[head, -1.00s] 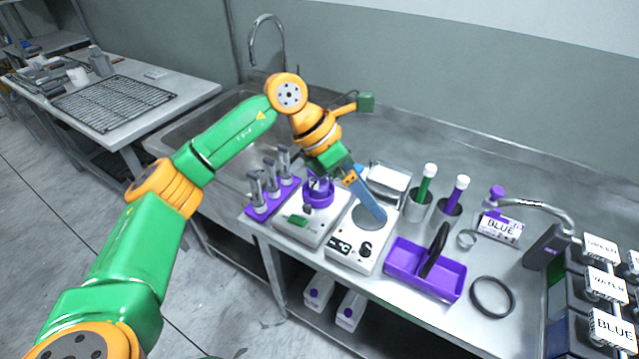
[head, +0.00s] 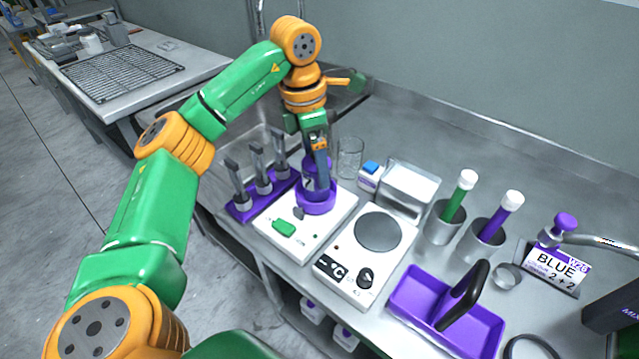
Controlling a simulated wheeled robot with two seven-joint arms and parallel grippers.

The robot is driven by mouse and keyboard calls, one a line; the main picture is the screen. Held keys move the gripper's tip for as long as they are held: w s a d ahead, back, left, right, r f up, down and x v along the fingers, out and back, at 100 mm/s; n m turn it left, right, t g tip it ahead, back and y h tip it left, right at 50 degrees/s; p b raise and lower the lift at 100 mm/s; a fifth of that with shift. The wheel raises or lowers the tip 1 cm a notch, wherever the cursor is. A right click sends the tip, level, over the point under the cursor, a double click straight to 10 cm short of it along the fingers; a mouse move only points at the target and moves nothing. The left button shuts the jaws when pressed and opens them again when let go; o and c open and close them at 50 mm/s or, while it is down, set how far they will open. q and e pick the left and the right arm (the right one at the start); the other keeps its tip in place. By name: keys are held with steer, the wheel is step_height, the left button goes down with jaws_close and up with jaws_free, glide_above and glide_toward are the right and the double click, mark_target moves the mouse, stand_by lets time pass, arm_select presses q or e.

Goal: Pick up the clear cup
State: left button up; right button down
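A clear glass cup (head: 350,158) stands upright at the back of the counter, right of my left gripper and apart from it. A smaller clear, round cup-like piece (head: 508,275) sits farther right, by the BLUE label. My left gripper (head: 321,180) points down at the purple holder (head: 317,202) on a white device. Its fingers overlap the holder in this view, and whether they are apart or touch anything is unclear. My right gripper is out of view.
A white hot plate (head: 345,268) stands right of the white device (head: 277,246). A purple tray (head: 413,288) with a black handle lies in front. Metal cups (head: 443,230) hold capped tubes. A purple rack (head: 245,213) is at left.

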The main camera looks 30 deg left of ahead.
arm_select(q)
steer(key=f, duration=0.4)
steer(key=shift+w+f+p, duration=0.3)
steer(key=shift+f+p, duration=0.05)
steer(key=shift+p, duration=0.05)
steer(key=shift+d, duration=0.1)
steer(key=c, duration=1.5)
steer(key=shift+c, duration=0.2)
steer(key=shift+r, duration=0.1)
